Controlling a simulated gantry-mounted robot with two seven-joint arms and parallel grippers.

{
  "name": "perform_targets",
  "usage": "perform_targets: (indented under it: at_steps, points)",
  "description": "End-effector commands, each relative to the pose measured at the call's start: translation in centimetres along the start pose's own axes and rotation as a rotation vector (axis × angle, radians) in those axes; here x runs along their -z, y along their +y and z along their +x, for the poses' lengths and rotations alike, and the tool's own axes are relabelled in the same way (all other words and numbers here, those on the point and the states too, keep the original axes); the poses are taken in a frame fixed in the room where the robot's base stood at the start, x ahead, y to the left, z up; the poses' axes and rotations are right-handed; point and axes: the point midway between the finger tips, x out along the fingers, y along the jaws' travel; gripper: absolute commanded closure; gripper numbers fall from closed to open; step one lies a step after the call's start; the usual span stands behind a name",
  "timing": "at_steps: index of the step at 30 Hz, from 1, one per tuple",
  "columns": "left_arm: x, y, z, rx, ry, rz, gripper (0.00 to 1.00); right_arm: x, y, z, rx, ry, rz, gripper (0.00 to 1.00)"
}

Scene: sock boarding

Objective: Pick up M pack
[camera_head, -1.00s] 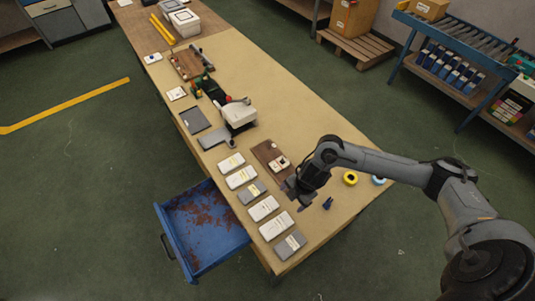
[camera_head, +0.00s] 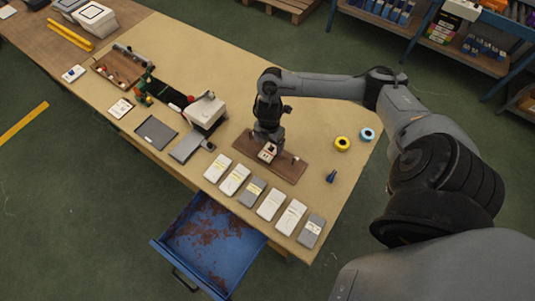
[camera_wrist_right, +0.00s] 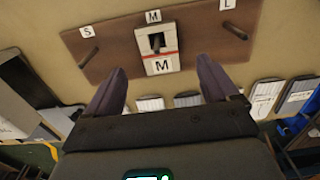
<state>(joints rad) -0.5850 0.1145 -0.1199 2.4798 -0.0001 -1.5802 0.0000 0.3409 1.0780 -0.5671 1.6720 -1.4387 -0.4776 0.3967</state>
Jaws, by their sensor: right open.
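The M pack (camera_wrist_right: 158,62) is a small white card marked M with a red stripe. In the right wrist view it is at the middle peg of a brown board (camera_wrist_right: 100,45) labelled S, M and L. In the head view the pack (camera_head: 267,152) shows small, on the board (camera_head: 285,169). My right gripper (camera_wrist_right: 161,84) is open and empty, its two fingers spread to either side of the pack's lower end, apart from it. In the head view the gripper (camera_head: 268,142) is over the board and its fingertips are hard to make out. My left gripper is out of view.
Several white and grey flat packs (camera_head: 271,204) lie in a row along the table's front edge. An open blue drawer (camera_head: 250,247) juts out below. A yellow roll (camera_head: 342,143), a blue roll (camera_head: 367,134) and a small dark blue item (camera_head: 331,176) lie right of the board.

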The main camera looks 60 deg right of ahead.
Motion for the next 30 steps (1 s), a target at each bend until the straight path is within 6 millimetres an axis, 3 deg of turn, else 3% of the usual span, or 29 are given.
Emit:
perform_targets:
  at_steps: [8,18,28,30]
  points:
    - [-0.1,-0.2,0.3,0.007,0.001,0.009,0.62,0.1,-0.1,1.7,0.001,0.001,0.000,0.13]
    - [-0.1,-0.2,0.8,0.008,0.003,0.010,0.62,0.3,-0.2,5.7,-0.001,-0.001,0.002,0.13]
    - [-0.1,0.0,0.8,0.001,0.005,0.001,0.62,0.3,-0.2,6.1,-0.001,-0.002,0.000,0.13]
    - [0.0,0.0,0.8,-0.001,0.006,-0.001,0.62,0.3,-0.2,6.1,-0.001,-0.002,0.000,0.22]
